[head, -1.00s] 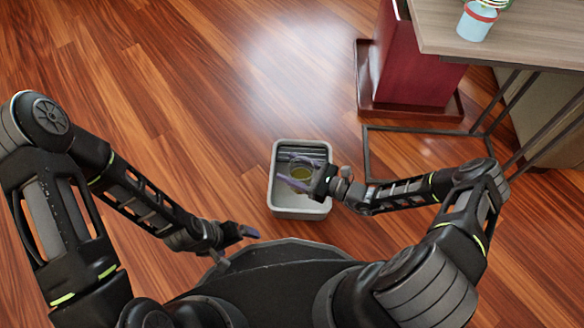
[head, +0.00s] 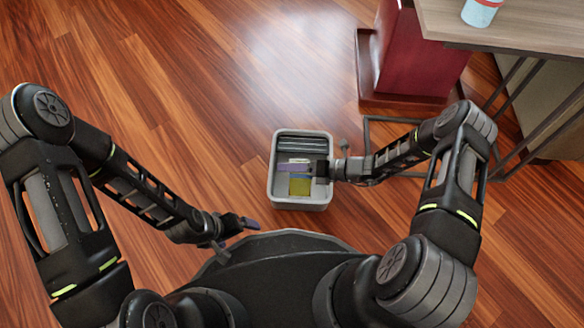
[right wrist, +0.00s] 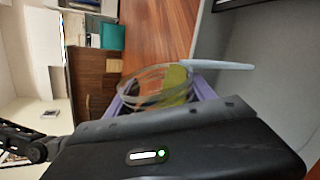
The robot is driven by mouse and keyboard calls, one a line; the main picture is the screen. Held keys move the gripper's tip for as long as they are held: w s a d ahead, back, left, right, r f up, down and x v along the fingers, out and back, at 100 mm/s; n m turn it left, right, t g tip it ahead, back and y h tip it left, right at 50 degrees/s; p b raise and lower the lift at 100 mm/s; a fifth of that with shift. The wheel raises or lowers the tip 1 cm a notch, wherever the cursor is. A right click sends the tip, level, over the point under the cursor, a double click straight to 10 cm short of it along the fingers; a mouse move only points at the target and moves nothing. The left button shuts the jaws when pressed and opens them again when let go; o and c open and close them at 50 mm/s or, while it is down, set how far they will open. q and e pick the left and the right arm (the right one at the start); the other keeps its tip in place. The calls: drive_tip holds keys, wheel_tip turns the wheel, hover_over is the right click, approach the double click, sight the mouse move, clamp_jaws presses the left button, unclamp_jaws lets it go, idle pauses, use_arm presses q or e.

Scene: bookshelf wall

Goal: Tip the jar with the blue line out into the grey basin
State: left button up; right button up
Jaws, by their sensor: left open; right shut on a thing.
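The grey basin (head: 273,182) stands on the floor in front of me. A clear jar (head: 299,178) with yellow-green contents is held over it by my right gripper (head: 297,168), which is shut on the jar. From above the jar shows a boxy side outline, so it looks tipped over. In the right wrist view the jar's round clear rim (right wrist: 150,82) and the yellow-green stuff show between the purple fingers. I cannot make out a blue line on it, nor whether anything has run out. My left gripper (head: 240,222) is open and empty, left of the basin.
A table (head: 520,25) with a light blue and white cup (head: 480,12) stands at the upper right. A dark red cabinet (head: 425,55) and a thin metal frame are beside it. The wooden floor left of the basin is clear.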

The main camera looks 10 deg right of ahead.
drive_tip(key=shift+w+f+m+g+b, duration=0.1)
drive_tip(key=shift+f+m+g+b, duration=0.85)
drive_tip(key=shift+m+b, duration=0.2)
drive_tip(key=shift+w+d+r+m+g+y+b, duration=0.1)
drive_tip(key=shift+w+r+m+g+y+b, duration=0.15)
drive_tip(key=shift+m+b, duration=0.25)
drive_tip(key=shift+w+r+m+g+y+b, duration=0.1)
drive_tip(key=shift+m+g+b, duration=0.2)
drive_tip(key=shift+m+b, duration=0.15)
drive_tip(key=shift+w+d+r+m+g+b, duration=0.1)
drive_tip(key=shift+w+r+m+g+b, duration=0.2)
drive_tip(key=shift+m, duration=0.4)
drive_tip(key=shift+s, duration=0.15)
